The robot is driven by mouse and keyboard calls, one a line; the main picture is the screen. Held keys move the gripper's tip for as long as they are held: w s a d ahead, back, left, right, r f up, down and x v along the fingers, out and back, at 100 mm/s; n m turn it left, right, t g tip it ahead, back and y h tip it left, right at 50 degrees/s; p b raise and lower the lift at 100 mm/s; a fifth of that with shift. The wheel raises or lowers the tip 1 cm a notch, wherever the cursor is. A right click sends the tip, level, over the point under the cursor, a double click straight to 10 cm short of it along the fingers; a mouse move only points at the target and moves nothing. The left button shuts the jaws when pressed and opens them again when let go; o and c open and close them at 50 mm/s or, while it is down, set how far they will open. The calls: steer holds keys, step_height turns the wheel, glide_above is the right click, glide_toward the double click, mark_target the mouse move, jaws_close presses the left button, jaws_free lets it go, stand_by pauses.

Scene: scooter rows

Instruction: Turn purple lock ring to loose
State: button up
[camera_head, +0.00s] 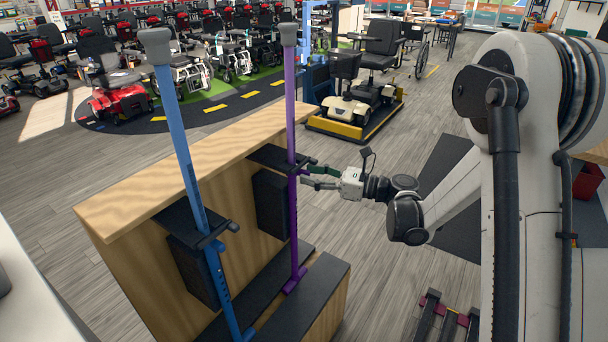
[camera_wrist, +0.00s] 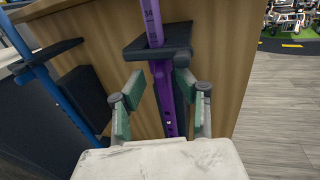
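The purple pole (camera_head: 292,120) stands upright at the wooden stand, passing a dark bracket. It also shows in the wrist view (camera_wrist: 164,88), with printed marks above the bracket and holes lower down. A purple lock ring cannot be told clearly from the pole; a wider purple section lies just below the bracket, partly in its shade. My gripper (camera_head: 308,177) reaches in from the right at the pole, just below the bracket. In the wrist view its green-padded fingers (camera_wrist: 160,82) are spread, one on each side of the pole, with gaps visible. Contact at the fingertips cannot be told.
A blue pole (camera_head: 182,140) with a grey top leans in the same stand, to the left. The dark bracket (camera_wrist: 158,42) sits close above my fingers. The wooden panel (camera_wrist: 225,75) is behind the pole. Open floor (camera_head: 400,130) lies right of the stand.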

steer(key=shift+x, duration=1.15)
steer(key=shift+c, duration=0.5)
jaws_close()
steer(key=shift+w+d+g, duration=0.1)
steer(key=shift+g, duration=0.2)
steer(key=n+g, duration=0.1)
steer(key=w+n+g+y+b, duration=0.1)
steer(key=g, duration=0.1)
steer(key=shift+n+g, duration=0.3)
steer(key=shift+n, duration=0.1)
steer(key=shift+w+n+g+h+b, duration=0.15)
steer(key=shift+n+g+b, duration=0.1)
steer(key=shift+n+g, duration=0.65)
steer(key=shift+w+n+g+h+b, duration=0.2)
steer(key=shift+n+g, duration=0.3)
steer(key=shift+g, duration=0.8)
steer(key=shift+w+n+g+y+b, duration=0.15)
steer(key=shift+n+g+b, duration=0.15)
steer(key=shift+n+g, duration=0.6)
steer(key=shift+g, duration=0.3)
